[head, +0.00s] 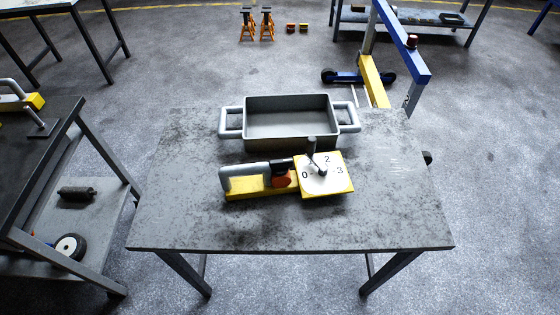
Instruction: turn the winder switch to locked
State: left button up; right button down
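A yellow plate with a white dial face (338,183) stands at the front middle of the table. The figures 0, 2 and 3 show on it, and a dark grey lever (312,150) rises from it. Joined or close to its left is a yellow base with a grey handle (238,171) and an orange and black part (281,175). No label reading "locked" can be read, and I cannot tell which part is the winder switch or how it is set. Neither of my grippers is in view.
A grey two-handled tray (290,119), seemingly empty, stands behind on the worn grey table (200,217). A dark bench (35,140) is at the left. A blue and yellow hoist (378,75) stands beyond the table. The table's front and sides are clear.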

aim_at(281, 167)
jog(key=z, duration=1)
jog(key=k+j+z, duration=0.65)
jog(key=k, duration=0.3)
